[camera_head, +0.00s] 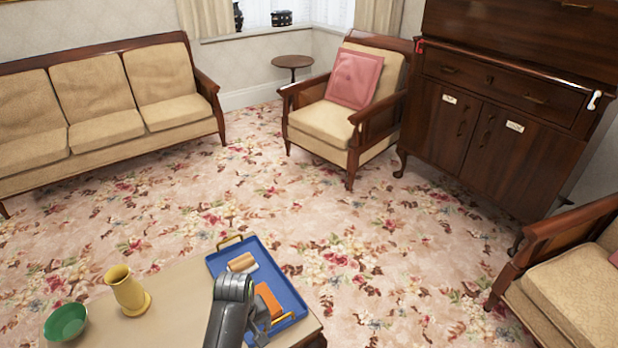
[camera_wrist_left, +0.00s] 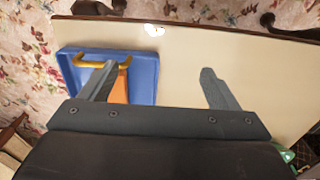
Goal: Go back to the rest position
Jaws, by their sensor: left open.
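My left arm shows at the bottom of the head view, over the near part of a blue tray (camera_head: 291,284). In the left wrist view my left gripper (camera_wrist_left: 158,84) is open, its fingers wide apart with nothing between their tips. One finger overlaps the blue tray (camera_wrist_left: 150,63) there, in front of its brass handle (camera_wrist_left: 122,58) and an orange block (camera_wrist_left: 120,90). The other finger is over bare tabletop. I cannot tell whether a finger touches anything. My right gripper is in neither view.
The tray stands on a low table (camera_head: 185,295), with a yellow vase (camera_head: 126,290) and green bowl (camera_head: 66,322) to its left. A sofa (camera_head: 100,95), an armchair (camera_head: 325,123) and a dark cabinet (camera_head: 440,120) stand beyond. The flowered carpet between is clear.

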